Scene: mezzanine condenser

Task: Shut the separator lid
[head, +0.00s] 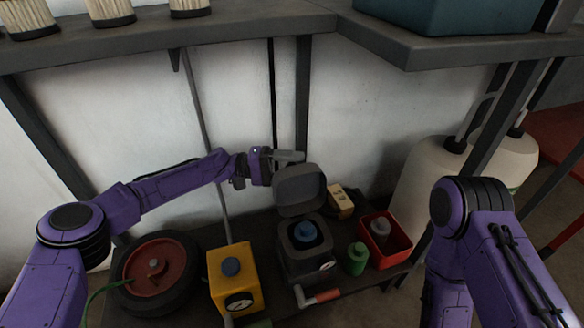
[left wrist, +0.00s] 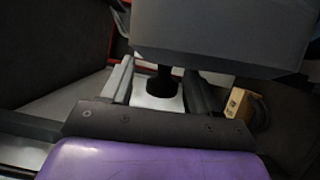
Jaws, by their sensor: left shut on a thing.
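The separator (head: 306,262) is a dark grey box on the low shelf, with a blue round part (head: 306,234) inside its open top. Its grey lid (head: 300,190) stands raised and tilted up at the back edge. My left gripper (head: 288,157) is at the lid's top, behind it. In the left wrist view my left gripper (left wrist: 160,82) is shut on a dark knob (left wrist: 162,84) that joins the lid (left wrist: 220,38). My right arm stands at the right; its gripper is out of view.
A yellow box with a gauge (head: 232,280) and a wheel (head: 155,270) stand left of the separator. A green bottle (head: 357,259), a red bin (head: 385,238) and a tan block (head: 341,202) stand right. An upper shelf (head: 250,22) hangs above.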

